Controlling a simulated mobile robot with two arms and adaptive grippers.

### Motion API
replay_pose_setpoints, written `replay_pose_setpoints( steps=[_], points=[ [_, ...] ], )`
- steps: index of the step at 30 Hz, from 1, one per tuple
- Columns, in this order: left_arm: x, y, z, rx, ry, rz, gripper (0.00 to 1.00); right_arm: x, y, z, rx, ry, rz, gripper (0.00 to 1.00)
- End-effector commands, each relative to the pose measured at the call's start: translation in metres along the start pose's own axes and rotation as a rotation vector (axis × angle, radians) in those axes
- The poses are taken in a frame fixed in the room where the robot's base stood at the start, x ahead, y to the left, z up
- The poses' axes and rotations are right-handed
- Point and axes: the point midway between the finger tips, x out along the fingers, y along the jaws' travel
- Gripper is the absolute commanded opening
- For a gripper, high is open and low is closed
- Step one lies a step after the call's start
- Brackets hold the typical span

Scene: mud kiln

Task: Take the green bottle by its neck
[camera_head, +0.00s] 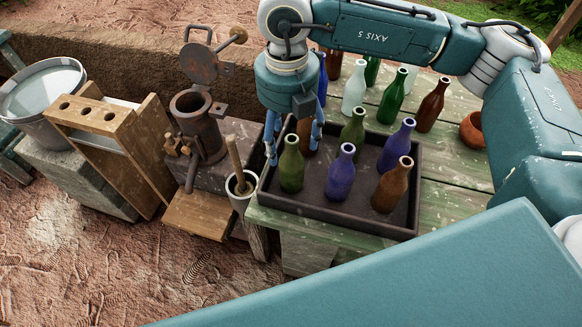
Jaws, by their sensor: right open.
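An olive-green bottle (291,172) stands upright at the left front of a dark tray (330,214). A second olive-green bottle (353,133) stands further back in the tray, and a darker green one (391,100) stands on the table behind it. My right gripper (294,150) points down, open, above the left part of the tray. Its blue fingers show on either side of the front green bottle's neck, apart from it in the picture. I cannot tell whether the neck is exactly between them in depth. My left gripper is not in view.
Blue bottles (340,175) and a brown bottle (391,188) stand close by in the tray. Another brown one is partly hidden behind my gripper. More bottles and a clay bowl (472,130) stand behind. Left are a mortar (241,190), a rusty metal device (198,125) and a bucket (42,95).

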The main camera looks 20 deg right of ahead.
Motion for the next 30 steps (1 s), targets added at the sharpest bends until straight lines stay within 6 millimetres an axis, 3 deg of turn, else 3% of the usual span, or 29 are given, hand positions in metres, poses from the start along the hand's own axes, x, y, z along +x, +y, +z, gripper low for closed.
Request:
replay_pose_setpoints(
  steps=[4,11,18,28,30],
  points=[
    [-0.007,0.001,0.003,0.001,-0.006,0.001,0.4,0.02,0.0,-0.001,0.0,0.004,0.001,0.68],
    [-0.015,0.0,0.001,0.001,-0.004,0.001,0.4,0.037,-0.003,-0.002,-0.001,0.005,0.0,0.68],
    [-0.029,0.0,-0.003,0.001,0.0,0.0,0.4,0.072,-0.008,-0.004,-0.004,0.004,0.001,0.68],
    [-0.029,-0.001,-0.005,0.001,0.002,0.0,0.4,0.082,-0.007,-0.004,-0.004,0.002,0.003,0.68],
    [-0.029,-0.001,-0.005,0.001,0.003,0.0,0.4,0.082,-0.007,-0.004,-0.004,0.002,0.003,0.54]
  ],
)
